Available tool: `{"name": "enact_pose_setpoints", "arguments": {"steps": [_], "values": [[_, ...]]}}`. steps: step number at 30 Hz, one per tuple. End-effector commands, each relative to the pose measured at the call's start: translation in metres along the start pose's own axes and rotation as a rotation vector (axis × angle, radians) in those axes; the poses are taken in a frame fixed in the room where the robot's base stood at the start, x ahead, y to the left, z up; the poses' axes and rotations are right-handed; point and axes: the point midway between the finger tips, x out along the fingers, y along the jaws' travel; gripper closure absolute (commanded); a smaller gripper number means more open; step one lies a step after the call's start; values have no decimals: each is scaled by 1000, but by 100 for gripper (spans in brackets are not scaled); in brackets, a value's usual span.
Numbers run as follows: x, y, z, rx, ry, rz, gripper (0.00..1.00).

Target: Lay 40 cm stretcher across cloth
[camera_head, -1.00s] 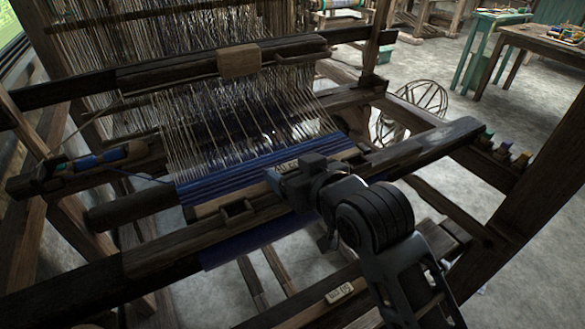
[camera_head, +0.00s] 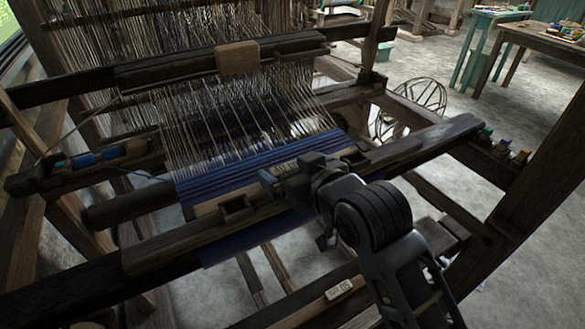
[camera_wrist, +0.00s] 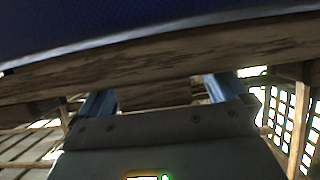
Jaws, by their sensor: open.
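The dark blue cloth (camera_head: 235,172) is stretched on the loom below the pale warp threads. A light wooden strip, seemingly the stretcher (camera_head: 212,206), lies across the cloth near its front edge, with a small pale label partly hidden behind my gripper. My gripper (camera_head: 268,184) is low over the strip near its middle, and its wrist hides part of the strip's right half. In the wrist view the blue fingers (camera_wrist: 160,93) are spread apart, with a wooden piece showing between them. A wooden bar (camera_wrist: 190,55) crosses beyond them below the cloth. Contact cannot be told.
The dark front beam (camera_head: 185,240) runs under my arm. A labelled small block (camera_head: 340,289) lies on the lower rail. A shuttle with blue thread (camera_head: 95,158) rests at left. Several spools (camera_head: 502,148) stand at right. The upper beam (camera_head: 190,68) crosses above the warp.

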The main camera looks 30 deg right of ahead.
Motion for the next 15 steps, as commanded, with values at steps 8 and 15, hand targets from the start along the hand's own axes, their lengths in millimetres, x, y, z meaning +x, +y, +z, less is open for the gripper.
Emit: {"name": "enact_pose_setpoints", "arguments": {"steps": [8, 15], "values": [[-16, 0, 1, 0, 0, 0, 0], [-55, 0, 1, 0, 0, 0, 0]]}}
